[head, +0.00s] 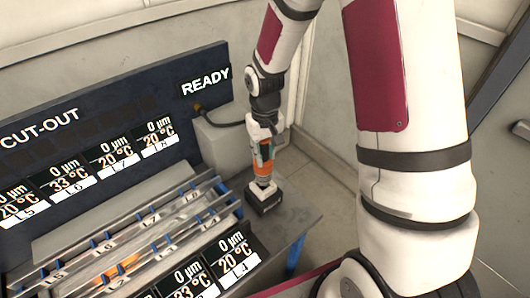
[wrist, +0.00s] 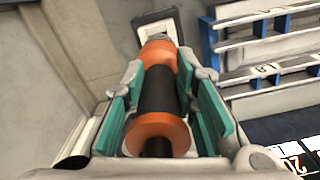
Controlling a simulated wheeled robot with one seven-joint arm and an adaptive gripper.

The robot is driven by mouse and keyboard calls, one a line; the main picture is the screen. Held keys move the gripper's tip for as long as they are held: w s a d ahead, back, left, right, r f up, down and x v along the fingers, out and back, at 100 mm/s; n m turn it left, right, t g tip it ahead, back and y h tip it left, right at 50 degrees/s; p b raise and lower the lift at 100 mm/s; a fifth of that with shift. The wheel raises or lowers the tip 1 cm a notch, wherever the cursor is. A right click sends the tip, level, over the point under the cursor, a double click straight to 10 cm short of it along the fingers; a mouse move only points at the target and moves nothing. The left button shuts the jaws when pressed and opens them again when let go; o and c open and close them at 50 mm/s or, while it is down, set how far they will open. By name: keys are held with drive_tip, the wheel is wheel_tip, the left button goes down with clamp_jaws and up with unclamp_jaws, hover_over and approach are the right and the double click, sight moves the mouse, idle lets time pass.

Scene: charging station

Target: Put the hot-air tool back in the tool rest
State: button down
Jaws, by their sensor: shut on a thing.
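The hot-air tool (head: 263,169) is orange and black and stands roughly upright. My gripper (head: 264,150) is shut on it; in the wrist view, the green pads of my gripper (wrist: 165,110) lie on both sides of the black middle of the hot-air tool (wrist: 160,92). A dark square block with a pale top, apparently the tool rest (head: 266,203), is directly below the tool at the bench's right end. The tool rest also shows past the tool's far end in the wrist view (wrist: 184,31). The tool's tip is hidden, so I cannot tell whether it is seated.
Slotted rails (head: 150,232) with blue clips lie left of the rest, with an orange patch (head: 122,267) among them. A dark panel (head: 110,100) reads "CUT-OUT" and "READY". A grey box (head: 222,135) with a cable stands behind the rest. Floor (head: 330,190) is clear at right.

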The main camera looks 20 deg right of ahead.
sight(265, 163)
drive_tip(key=shift+f, duration=0.2)
drive_tip(key=shift+f+b, duration=0.45)
drive_tip(key=shift+f, duration=1.3)
drive_tip(key=c, duration=1.2)
unclamp_jaws()
wheel_tip(265, 163, up, 12)
drive_tip(key=shift+r, duration=0.1)
